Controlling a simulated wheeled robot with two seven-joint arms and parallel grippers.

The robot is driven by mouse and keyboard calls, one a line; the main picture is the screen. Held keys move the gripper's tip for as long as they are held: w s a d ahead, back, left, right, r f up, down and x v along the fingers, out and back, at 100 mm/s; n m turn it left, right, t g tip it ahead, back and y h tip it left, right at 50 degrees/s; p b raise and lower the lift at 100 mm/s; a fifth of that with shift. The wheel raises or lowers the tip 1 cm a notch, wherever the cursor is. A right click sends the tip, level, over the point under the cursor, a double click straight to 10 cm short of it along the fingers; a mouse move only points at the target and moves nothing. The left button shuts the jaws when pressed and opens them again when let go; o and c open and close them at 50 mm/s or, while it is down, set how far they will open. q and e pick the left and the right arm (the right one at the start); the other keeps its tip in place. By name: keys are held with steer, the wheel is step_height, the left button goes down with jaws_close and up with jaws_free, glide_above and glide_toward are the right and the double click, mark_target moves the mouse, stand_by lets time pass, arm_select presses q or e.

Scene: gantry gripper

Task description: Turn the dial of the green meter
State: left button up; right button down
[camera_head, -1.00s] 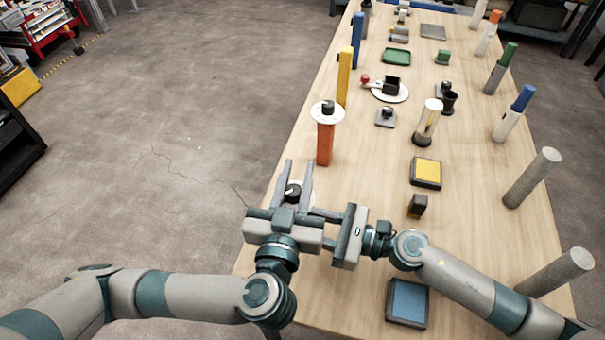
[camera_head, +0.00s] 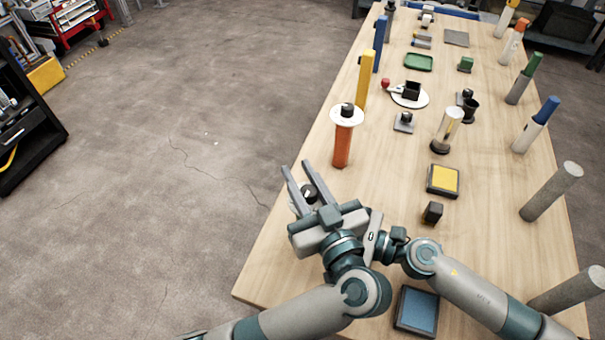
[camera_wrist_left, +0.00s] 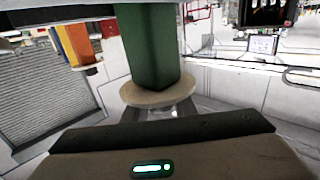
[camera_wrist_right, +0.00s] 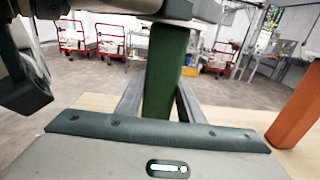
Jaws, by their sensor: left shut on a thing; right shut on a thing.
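The green meter is a green post (camera_wrist_right: 165,70) with a pale round disc and a black dial (camera_head: 308,192) on top. In the head view its post is hidden behind my arms. My left gripper (camera_head: 303,188) has its fingers on both sides of the dial, shut on it. The left wrist view shows the disc (camera_wrist_left: 158,93) and the green post (camera_wrist_left: 148,45) upside down; the dial is mostly hidden there. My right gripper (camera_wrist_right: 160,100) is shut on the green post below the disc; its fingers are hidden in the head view.
An orange meter (camera_head: 342,148) with a white disc and black dial stands just beyond my left gripper. A yellow pad (camera_head: 443,180), a small dark block (camera_head: 432,213) and a blue pad (camera_head: 416,310) lie to the right. Grey cylinders (camera_head: 551,192) line the right edge.

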mark_target(312, 199)
arm_select(q)
steer(key=shift+a, duration=0.1)
steer(key=o, duration=1.1)
steer(key=shift+v, duration=3.8)
steer(key=shift+w, duration=0.1)
arm_select(e)
steer(key=c, duration=1.1)
jaws_free()
